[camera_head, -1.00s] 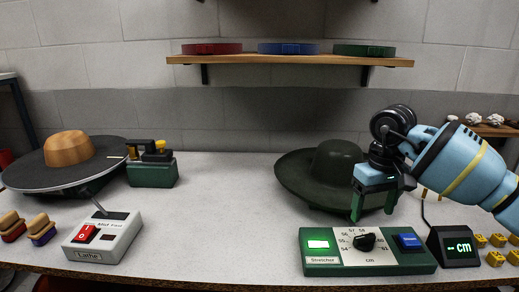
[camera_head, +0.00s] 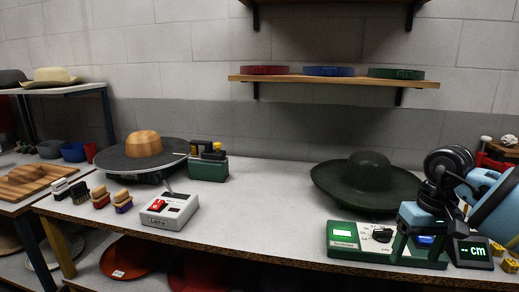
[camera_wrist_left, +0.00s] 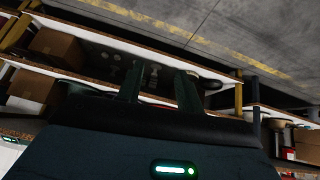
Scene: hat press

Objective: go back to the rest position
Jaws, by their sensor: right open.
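My right gripper (camera_head: 420,248) is open, with its fingers pointing down in front of the stretcher box (camera_head: 343,236) at the right of the head view. It hides part of the box's dial side and blue button, and nothing shows between its fingers. I cannot tell whether it touches the box. My left gripper (camera_wrist_left: 160,88) shows only in the left wrist view, its two fingers apart and empty, with shelving and floor beyond. The dark green hat (camera_head: 366,182) sits on the bench behind the stretcher, apart from my right gripper.
The lathe disc (camera_head: 180,155) with its wooden block and the lathe switch box (camera_head: 168,211) stand at the bench's left. A wall shelf (camera_head: 335,80) holds red, blue and green rings. The bench middle (camera_head: 265,205) is clear. A side table (camera_head: 22,207) stands at far left.

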